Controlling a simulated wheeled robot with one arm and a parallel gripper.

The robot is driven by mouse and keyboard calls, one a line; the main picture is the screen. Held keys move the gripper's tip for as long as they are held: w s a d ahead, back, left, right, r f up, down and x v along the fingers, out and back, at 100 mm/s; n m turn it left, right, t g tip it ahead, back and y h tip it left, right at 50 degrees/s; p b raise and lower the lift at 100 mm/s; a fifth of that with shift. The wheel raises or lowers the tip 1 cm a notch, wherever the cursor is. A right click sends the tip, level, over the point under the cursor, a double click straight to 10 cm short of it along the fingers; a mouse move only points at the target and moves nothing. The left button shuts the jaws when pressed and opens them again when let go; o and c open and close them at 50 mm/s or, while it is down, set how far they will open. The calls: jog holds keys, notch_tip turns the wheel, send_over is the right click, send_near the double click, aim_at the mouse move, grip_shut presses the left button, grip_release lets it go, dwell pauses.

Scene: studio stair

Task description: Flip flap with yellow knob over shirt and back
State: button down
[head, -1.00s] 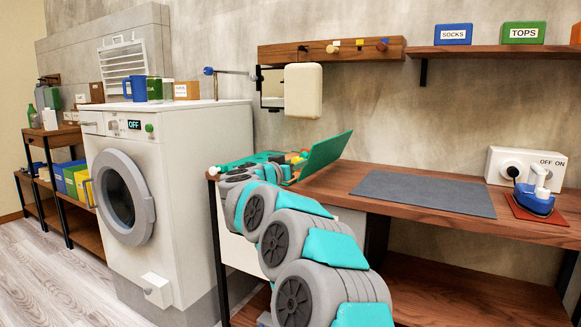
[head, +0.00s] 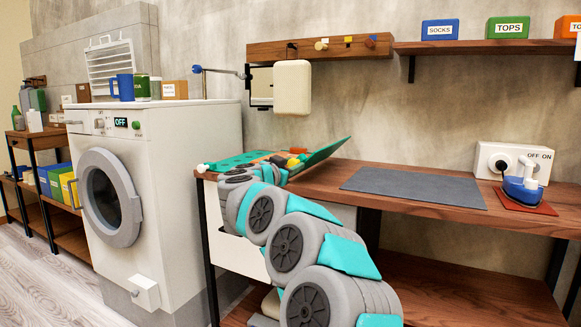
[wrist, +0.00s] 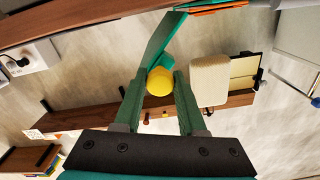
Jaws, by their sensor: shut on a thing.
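The teal folding board (head: 238,161) lies on the left part of the wooden bench, beside the washing machine. Its right flap (head: 320,151) is tilted up and leans out to the right; the flap also shows in the wrist view (wrist: 163,38). My gripper (wrist: 160,84) is shut on the yellow knob (wrist: 158,78), which sits between the fingertips at the flap's edge. In the head view my arm hides most of the gripper. An orange patch (wrist: 217,5) at the top of the wrist view may be the shirt; most of it is hidden.
A grey mat (head: 413,187) lies on the bench to the right of the flap. A blue iron (head: 522,189) stands farther right. A white hanging block (head: 292,88) and a peg rail (head: 318,48) are on the wall behind. The washing machine (head: 170,190) stands left.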

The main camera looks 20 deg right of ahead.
jog(key=shift+s+d+f+m+b, duration=0.2)
jog(key=shift+f+m+b, duration=0.2)
jog(key=shift+m+b, duration=0.1)
jog(key=shift+s+d+f+m+b, duration=0.2)
jog(key=shift+f+m+b, duration=0.15)
jog(key=shift+m+b, duration=0.15)
jog(key=shift+s+m, duration=0.1)
jog(key=shift+m, duration=0.2)
jog(key=shift+r, duration=0.1)
jog(key=f+m+b, duration=0.2)
jog(key=m+b, duration=0.1)
jog(key=shift+s+d, duration=0.1)
jog(key=shift+s, duration=0.15)
